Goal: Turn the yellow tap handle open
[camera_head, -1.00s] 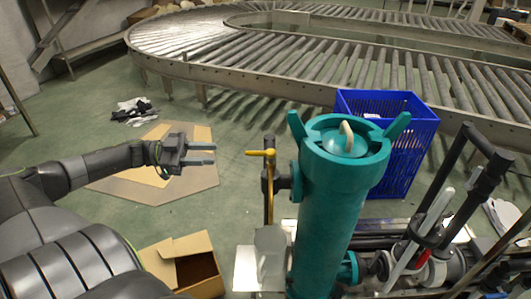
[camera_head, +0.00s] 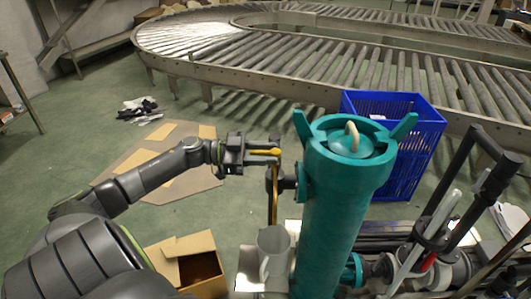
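The yellow tap handle (camera_head: 264,152) sits on top of a dark tap at the left side of a tall teal cylinder (camera_head: 335,215). A thin yellow pipe (camera_head: 274,200) runs down from the tap. A grey mug (camera_head: 273,245) stands below the pipe. My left gripper (camera_head: 270,152) reaches in from the left, with its fingers on either side of the handle, one above and one below it in the picture. The fingers look apart; contact with the handle is not clear. My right gripper does not show.
A blue crate (camera_head: 412,135) stands behind the cylinder. A roller conveyor (camera_head: 300,60) curves across the back. An open cardboard box (camera_head: 190,265) lies at lower left. Black tubes and a white rod (camera_head: 420,245) crowd the right. Flat cardboard (camera_head: 190,190) lies on the floor.

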